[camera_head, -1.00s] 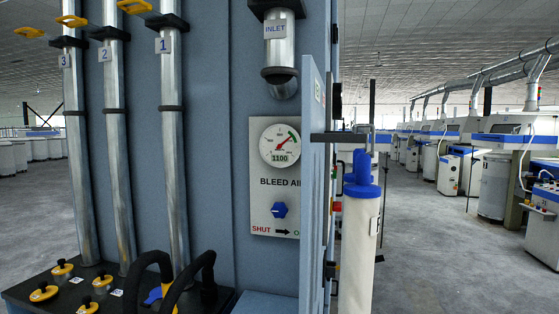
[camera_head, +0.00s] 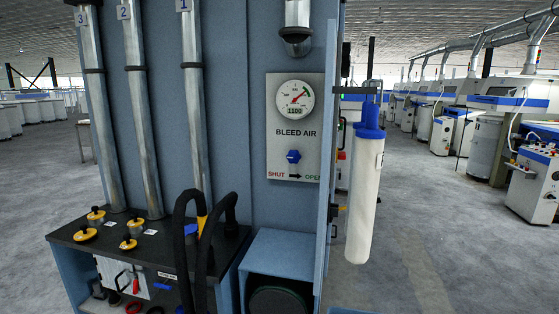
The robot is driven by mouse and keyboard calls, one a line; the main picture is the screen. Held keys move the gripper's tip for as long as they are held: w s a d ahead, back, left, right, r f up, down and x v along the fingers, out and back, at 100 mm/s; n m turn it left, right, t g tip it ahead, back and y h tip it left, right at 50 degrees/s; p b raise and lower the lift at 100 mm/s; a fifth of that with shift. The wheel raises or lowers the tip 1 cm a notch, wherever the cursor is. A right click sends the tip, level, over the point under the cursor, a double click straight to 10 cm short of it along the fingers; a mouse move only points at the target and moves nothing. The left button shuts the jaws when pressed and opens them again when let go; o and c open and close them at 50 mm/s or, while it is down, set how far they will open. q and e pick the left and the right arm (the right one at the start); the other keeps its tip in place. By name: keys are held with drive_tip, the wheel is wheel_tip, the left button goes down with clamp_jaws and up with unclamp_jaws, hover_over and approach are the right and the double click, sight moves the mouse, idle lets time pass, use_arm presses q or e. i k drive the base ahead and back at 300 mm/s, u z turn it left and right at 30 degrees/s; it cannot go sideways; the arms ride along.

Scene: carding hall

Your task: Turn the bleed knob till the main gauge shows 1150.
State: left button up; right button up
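The main gauge (camera_head: 295,97) is a round white dial with a red needle, high on a grey panel on the blue cabinet. Its readout shows 1100. The blue bleed knob (camera_head: 293,156) sits below it, under the words BLEED AIR. A label (camera_head: 294,175) under the knob reads SHUT, an arrow, then OPEN. Neither of my grippers shows in the head view.
A white cylinder with a blue cap (camera_head: 364,190) hangs right of the cabinet's open door edge (camera_head: 327,160). Black hoses (camera_head: 182,235) rise from a dark bench top (camera_head: 150,246) at lower left. A blue box (camera_head: 280,248) juts out below the panel.

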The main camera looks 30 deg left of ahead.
sight(292, 156)
drive_tip(key=u, duration=0.7)
drive_tip(key=i, duration=0.6)
drive_tip(key=z, duration=0.1)
